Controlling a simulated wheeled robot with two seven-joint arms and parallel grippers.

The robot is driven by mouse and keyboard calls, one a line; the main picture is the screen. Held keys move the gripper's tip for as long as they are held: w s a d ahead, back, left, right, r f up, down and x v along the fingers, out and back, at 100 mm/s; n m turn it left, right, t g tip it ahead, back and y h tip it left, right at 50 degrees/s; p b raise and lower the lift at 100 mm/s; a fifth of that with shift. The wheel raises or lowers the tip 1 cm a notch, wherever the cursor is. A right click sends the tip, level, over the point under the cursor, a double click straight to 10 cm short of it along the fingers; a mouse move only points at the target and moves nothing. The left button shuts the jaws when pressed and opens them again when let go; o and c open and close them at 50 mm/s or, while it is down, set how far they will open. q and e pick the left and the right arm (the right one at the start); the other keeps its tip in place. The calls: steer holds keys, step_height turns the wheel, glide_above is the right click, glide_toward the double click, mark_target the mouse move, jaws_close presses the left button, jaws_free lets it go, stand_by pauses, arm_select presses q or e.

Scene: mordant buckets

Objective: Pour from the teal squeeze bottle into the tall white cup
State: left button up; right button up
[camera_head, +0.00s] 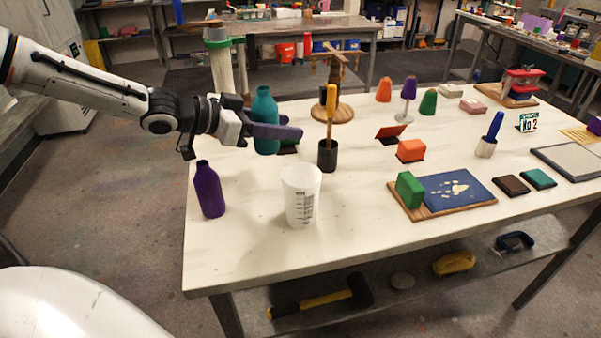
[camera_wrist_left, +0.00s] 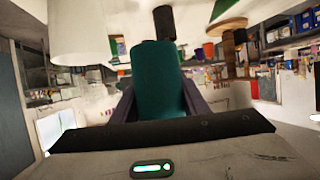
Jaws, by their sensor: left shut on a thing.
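The teal squeeze bottle (camera_head: 265,112) is upright in the head view, held between the fingers of my left gripper (camera_head: 272,132). In the left wrist view the bottle (camera_wrist_left: 157,80) stands between both fingers of the gripper (camera_wrist_left: 158,100). Whether its base touches the table is hard to tell. The tall white cup (camera_head: 301,196) stands upright on the table, nearer the front and a little right of the bottle, with markings on its side. It also shows in the left wrist view (camera_wrist_left: 75,32). The bottle is apart from the cup. My right gripper is not in view.
A purple bottle (camera_head: 209,189) stands left of the cup. A dark holder (camera_head: 328,156) with an orange-handled tool is behind the cup. A green block (camera_head: 410,189) and blue printed panel (camera_head: 455,188) lie to the right. The table front beside the cup is clear.

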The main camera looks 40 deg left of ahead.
arm_select(q)
steer(key=shift+d+f+m+y, duration=0.1)
steer(key=shift+f+m+y, duration=0.25)
steer(key=shift+m, duration=0.15)
steer(key=shift+f, duration=0.1)
steer(key=shift+s+d+f+m+t+y, duration=0.1)
steer(key=shift+f+m+y, duration=0.05)
steer(key=shift+m+y, duration=0.6)
steer(key=shift+w+d+f+m+t+y, duration=0.1)
steer(key=shift+f+m+y, duration=0.05)
steer(key=shift+m+y, duration=0.5)
steer(key=shift+s+d+f+m+t+y, duration=0.1)
steer(key=shift+f+m+y, duration=0.05)
steer(key=shift+m+y, duration=0.6)
steer(key=shift+a+f+m+y, duration=0.1)
steer(key=shift+a+f+m, duration=0.1)
steer(key=shift+f, duration=0.35)
steer(key=shift+a+f+m+y, duration=0.1)
steer(key=shift+f+m, duration=0.15)
steer(key=shift+f, duration=0.35)
steer(key=shift+a+f+m+y, duration=0.1)
steer(key=shift+a+f+m, duration=0.1)
steer(key=shift+f, duration=0.35)
steer(key=shift+a+r+m, duration=0.1)
steer(key=shift+r+m, duration=0.2)
steer(key=shift+r, duration=0.05)
stand_by(1.0)
